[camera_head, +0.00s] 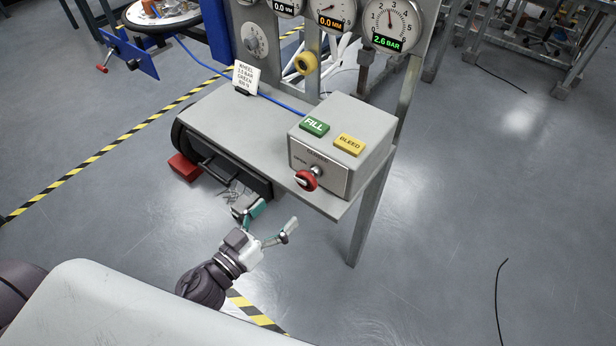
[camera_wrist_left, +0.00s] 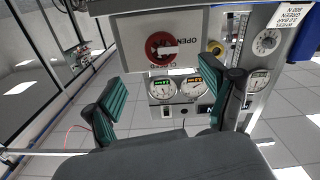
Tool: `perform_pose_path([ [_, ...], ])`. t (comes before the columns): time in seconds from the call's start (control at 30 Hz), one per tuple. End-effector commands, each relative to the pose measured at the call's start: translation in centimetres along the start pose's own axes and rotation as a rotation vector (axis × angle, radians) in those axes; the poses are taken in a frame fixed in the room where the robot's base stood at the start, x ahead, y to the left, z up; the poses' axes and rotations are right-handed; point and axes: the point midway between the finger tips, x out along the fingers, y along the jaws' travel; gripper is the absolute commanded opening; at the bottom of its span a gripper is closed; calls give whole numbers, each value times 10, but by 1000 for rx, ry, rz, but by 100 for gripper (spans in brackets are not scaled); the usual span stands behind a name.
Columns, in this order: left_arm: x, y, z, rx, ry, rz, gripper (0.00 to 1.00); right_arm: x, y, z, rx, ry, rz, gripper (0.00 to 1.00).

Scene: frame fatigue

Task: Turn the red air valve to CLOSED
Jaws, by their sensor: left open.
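The red air valve (camera_head: 306,181) is a round knob on the front of a grey control box (camera_head: 330,180), at the bench's front right corner. In the left wrist view, which is upside down, the red valve (camera_wrist_left: 160,46) shows a pale bar on its face, with OPEN and CLOSED lettering beside it. I cannot tell exactly which mark it points to. My left gripper (camera_head: 271,219) is open and empty, below and left of the valve, apart from it. Its green-padded fingers (camera_wrist_left: 163,108) frame the area before the valve in the wrist view. My right gripper is not in view.
A green FILL button (camera_head: 314,125) and yellow BLEED button (camera_head: 349,144) sit on top of the box. A dial (camera_head: 394,25) reads 2.6 BAR. A note card (camera_head: 245,77) stands on the bench (camera_head: 215,118). A dark drawer (camera_head: 222,165) hangs below. Floor to the right is largely clear.

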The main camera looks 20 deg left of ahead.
Motion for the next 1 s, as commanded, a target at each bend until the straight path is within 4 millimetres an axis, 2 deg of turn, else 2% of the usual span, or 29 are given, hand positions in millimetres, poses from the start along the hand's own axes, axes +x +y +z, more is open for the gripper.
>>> perform_pose_path([
  [0.2, 49, 0, -3, -2, 4, -1, 84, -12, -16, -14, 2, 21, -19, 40],
  [0.4, 88, 0, -2, -1, 2, -2, 84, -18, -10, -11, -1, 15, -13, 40],
  [0.5, 102, 0, -1, -1, 1, -3, 84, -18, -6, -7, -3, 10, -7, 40],
  [0.7, 116, 0, 0, -2, -1, -2, 84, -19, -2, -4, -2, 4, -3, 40],
  [1.0, 117, 0, 0, -2, -1, -2, 82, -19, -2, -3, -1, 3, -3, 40],
])
